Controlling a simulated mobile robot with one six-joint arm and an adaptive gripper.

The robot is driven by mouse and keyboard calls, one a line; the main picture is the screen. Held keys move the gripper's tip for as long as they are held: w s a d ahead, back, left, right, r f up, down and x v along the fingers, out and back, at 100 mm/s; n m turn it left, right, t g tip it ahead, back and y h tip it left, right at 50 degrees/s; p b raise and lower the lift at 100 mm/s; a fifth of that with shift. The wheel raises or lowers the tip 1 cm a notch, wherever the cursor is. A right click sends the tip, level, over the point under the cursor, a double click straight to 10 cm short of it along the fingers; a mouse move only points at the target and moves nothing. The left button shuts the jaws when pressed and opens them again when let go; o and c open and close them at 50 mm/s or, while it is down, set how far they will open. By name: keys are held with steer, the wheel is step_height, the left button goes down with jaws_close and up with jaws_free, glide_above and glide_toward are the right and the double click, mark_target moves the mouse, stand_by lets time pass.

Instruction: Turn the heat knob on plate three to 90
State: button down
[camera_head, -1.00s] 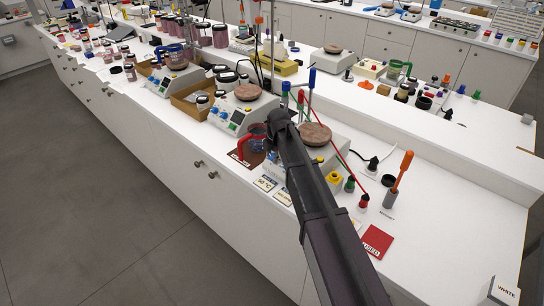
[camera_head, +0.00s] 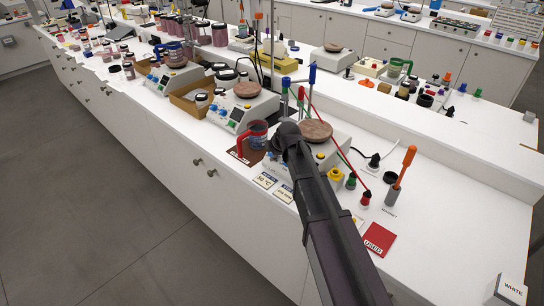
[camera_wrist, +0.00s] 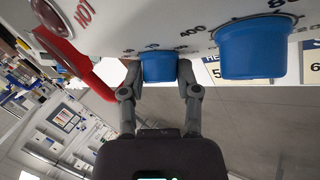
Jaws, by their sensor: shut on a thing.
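In the wrist view a small blue knob (camera_wrist: 158,66) sits on the pale front of a hotplate (camera_wrist: 180,22). My gripper (camera_wrist: 158,78) has one finger on each side of this knob and is shut on it. A larger blue knob (camera_wrist: 256,48) is to the right, clear of the fingers. Printed scale numbers show by both knobs, among them 400 between them; those by the held knob are too small to read surely. In the head view my arm covers part of the nearest hotplate (camera_head: 334,146), its round top (camera_head: 315,131) showing. My gripper and the held knob are hidden there.
A red-handled mug (camera_head: 257,133) stands left of the nearest hotplate; a red shape is close left of my fingers in the wrist view (camera_wrist: 65,52). Cards (camera_head: 265,180) lie in front.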

steer(key=m+t+b, duration=0.1)
steer(key=m, duration=0.1)
steer(key=m+t+b, duration=0.1)
steer(key=shift+s+f+t+b, duration=0.3)
steer(key=shift+f, duration=0.05)
steer(key=shift+r+m+t+b, duration=0.1)
steer(key=shift+m+t+b, duration=1.2)
steer(key=shift+m, duration=0.4)
steer(key=shift+w, duration=0.1)
steer(key=shift+r, duration=0.1)
steer(key=shift+c, duration=1.7)
jaws_free()
steer(key=shift+w, duration=0.1)
steer(key=shift+r+n+p, duration=0.15)
steer(key=shift+n+p, duration=0.15)
steer(key=shift+p, duration=0.15)
